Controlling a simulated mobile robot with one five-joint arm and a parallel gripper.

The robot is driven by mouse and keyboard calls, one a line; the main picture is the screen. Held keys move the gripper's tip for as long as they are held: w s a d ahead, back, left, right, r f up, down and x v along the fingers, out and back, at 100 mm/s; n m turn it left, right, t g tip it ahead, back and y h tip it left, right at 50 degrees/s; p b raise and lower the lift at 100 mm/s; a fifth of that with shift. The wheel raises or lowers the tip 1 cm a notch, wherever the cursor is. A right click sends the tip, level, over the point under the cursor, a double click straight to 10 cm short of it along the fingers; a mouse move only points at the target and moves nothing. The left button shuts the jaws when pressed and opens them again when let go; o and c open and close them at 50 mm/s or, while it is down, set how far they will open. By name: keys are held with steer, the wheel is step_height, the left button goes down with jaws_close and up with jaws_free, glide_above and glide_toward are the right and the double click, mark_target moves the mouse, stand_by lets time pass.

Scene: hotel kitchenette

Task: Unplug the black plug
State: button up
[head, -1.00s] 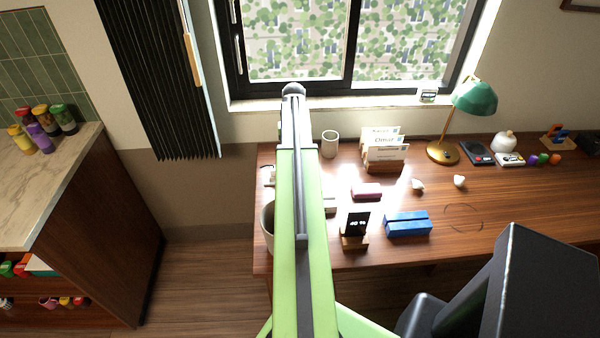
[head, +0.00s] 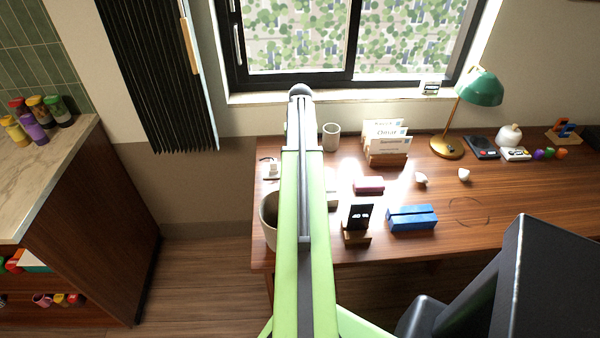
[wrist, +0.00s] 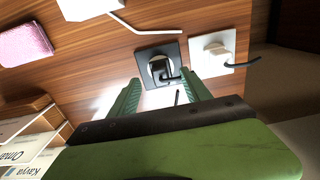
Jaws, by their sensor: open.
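The black plug (wrist: 160,68) sits in a dark square socket plate (wrist: 146,52) on the wooden desk in the wrist view. A short black cord shows at its side. My gripper (wrist: 161,79) is open, with one green finger on each side of the plug's near end. I cannot tell whether the fingers touch it. A white plug (wrist: 210,48) in a white plate (wrist: 231,42) stands close to the right of the dark plate. In the head view my arm hides the black plug and my fingers; a pale plug (head: 271,167) shows left of the arm.
A pink block (wrist: 25,43) and a card holder (wrist: 30,118) lie to the left in the wrist view. In the head view, a mug (head: 331,136), a blue block (head: 412,218), a phone stand (head: 357,237) and a bin (head: 268,222) surround my arm. The desk's right middle is mostly clear.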

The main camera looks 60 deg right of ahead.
step_height(320, 180, down, 4)
steer(key=b, duration=0.3)
steer(key=shift+f, duration=0.2)
stand_by(0.7)
steer(key=shift+c, duration=0.3)
jaws_close()
steer(key=shift+r, duration=0.2)
steer(key=shift+r+p, duration=2.9)
steer(key=shift+p, duration=0.1)
